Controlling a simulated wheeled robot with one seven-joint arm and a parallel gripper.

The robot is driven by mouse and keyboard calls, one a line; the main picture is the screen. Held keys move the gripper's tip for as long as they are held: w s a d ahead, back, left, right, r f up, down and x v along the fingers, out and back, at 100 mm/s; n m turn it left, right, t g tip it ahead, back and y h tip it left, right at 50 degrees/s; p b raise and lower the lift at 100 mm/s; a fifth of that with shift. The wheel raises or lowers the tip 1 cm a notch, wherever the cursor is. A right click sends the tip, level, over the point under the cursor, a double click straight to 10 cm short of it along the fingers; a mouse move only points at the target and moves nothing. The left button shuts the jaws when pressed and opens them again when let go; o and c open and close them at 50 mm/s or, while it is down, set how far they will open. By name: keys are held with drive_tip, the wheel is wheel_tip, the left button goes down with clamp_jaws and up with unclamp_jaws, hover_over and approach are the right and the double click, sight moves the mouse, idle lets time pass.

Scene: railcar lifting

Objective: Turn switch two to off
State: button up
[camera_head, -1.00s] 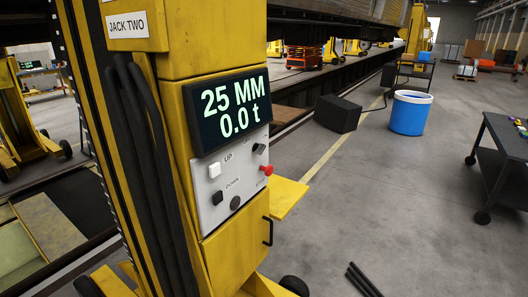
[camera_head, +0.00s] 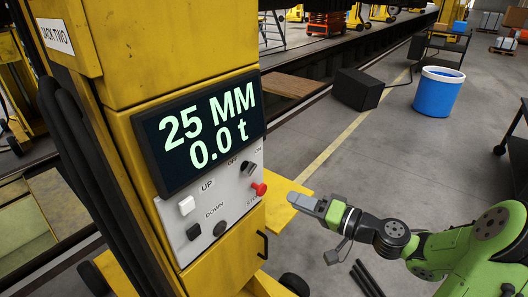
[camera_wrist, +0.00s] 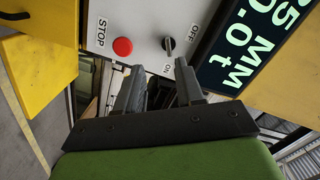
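The yellow jack's white control panel (camera_head: 215,205) has a small dark rotary switch (camera_head: 249,168) between the labels OFF and ON. The switch also shows in the wrist view (camera_wrist: 168,44), where its handle appears to lie toward ON. The display (camera_head: 205,130) above reads 25 MM and 0.0 t. My gripper (camera_head: 298,201) is to the right of the panel, apart from it. In the wrist view its two fingers (camera_wrist: 160,82) stand apart with nothing between them, below the switch.
A red stop button (camera_head: 259,189) is close to the switch. White UP (camera_head: 187,206) and black DOWN (camera_head: 193,231) buttons are on the left. A yellow ledge (camera_head: 284,207) juts out beside the cabinet. A blue bin (camera_head: 438,92) and black box (camera_head: 359,90) stand on the floor behind.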

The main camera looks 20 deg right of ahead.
sight(253, 172)
drive_tip(key=shift+m+t, duration=0.3)
drive_tip(key=shift+t, duration=0.3)
drive_tip(key=x, duration=0.4)
drive_tip(key=p+x, duration=0.1)
drive_tip(key=x, duration=0.4)
drive_tip(key=r+p+x, duration=0.1)
drive_tip(key=x, duration=0.4)
drive_tip(key=shift+w+d+r, duration=0.1)
drive_tip(key=shift+w+d, duration=0.15)
drive_tip(key=shift+w, duration=0.1)
drive_tip(key=shift+w+a, duration=0.15)
drive_tip(key=shift+w, duration=0.2)
drive_tip(key=shift+s, duration=0.1)
clamp_jaws()
